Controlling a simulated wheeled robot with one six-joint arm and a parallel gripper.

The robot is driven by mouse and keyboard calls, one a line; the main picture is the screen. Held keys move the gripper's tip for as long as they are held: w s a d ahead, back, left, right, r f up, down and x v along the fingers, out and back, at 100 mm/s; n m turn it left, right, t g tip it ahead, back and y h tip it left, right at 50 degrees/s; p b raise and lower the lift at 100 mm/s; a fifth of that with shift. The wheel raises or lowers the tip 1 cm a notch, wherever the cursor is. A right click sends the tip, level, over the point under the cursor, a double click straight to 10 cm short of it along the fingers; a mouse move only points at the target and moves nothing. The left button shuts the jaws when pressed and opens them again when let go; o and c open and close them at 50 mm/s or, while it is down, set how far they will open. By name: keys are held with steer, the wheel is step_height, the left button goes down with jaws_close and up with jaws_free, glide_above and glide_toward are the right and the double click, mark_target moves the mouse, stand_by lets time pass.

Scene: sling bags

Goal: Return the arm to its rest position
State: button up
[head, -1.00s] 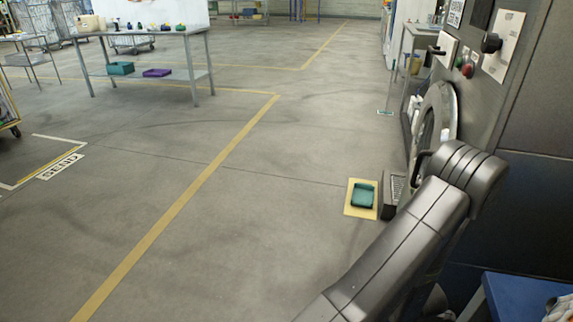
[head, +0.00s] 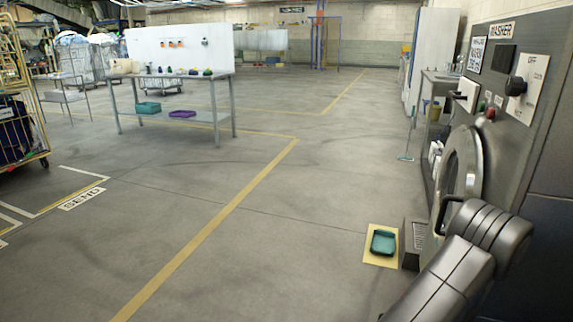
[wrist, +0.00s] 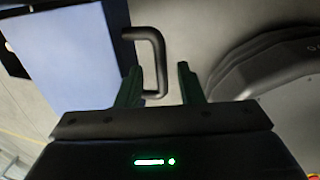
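My gripper (wrist: 160,85) shows in the wrist view with its two dark green fingers spread apart and nothing held between them. A black bar handle (wrist: 155,60) shows beyond the fingers; part of it lies behind the left finger, and I cannot tell its exact distance. In the head view my arm reaches up at the lower right in front of the washer (head: 545,120), and my gripper is hidden there. The washer's round door (head: 462,165) is partly covered by my arm.
A teal tray (head: 383,242) lies on a yellow floor mat (head: 378,261) beside a grey step. A table (head: 165,80) with small items stands at the back left. A wheeled cage (head: 38,110) is at the far left. The middle floor is clear.

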step_height(320, 180, up, 9)
steer(key=p, duration=0.7)
step_height(320, 180, down, 10)
steer(key=b, duration=0.8)
steer(key=shift+f, duration=0.1)
steer(key=shift+w+a+r+m+b, duration=0.3)
steer(key=shift+w+a+m+b, duration=0.4)
steer(key=shift+b, duration=0.3)
steer(key=shift+s+r, duration=0.1)
